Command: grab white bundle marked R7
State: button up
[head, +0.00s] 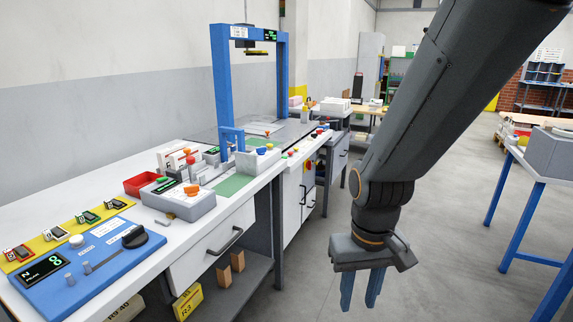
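I cannot make out a white bundle marked R7. A white stack (335,104) sits on the far bench, too small to show any marking. A yellow bundle (187,302) marked R3 and a beige bundle (126,309), whose marking is partly cut off, lie low under the near bench. My gripper (361,292) hangs fingers down over the floor, to the right of the bench. Its two blue fingers stand apart with nothing between them.
A long white bench (85,205) along the left wall carries a blue control panel (88,262), a red tray (140,184) and a blue arch (219,80). A blue-legged table (540,178) stands at right. The grey floor (440,205) between them is clear.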

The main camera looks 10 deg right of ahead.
aim_at(332, 106)
jog(key=z, duration=0.7)
jog(key=i, duration=1.75)
jog(key=z, duration=0.75)
jog(key=i, duration=3.5)
jog(key=u, duration=0.75)
jog(key=i, duration=1.5)
jog(key=u, duration=1.6)
jog(key=i, duration=1)
jog(key=u, duration=0.55)
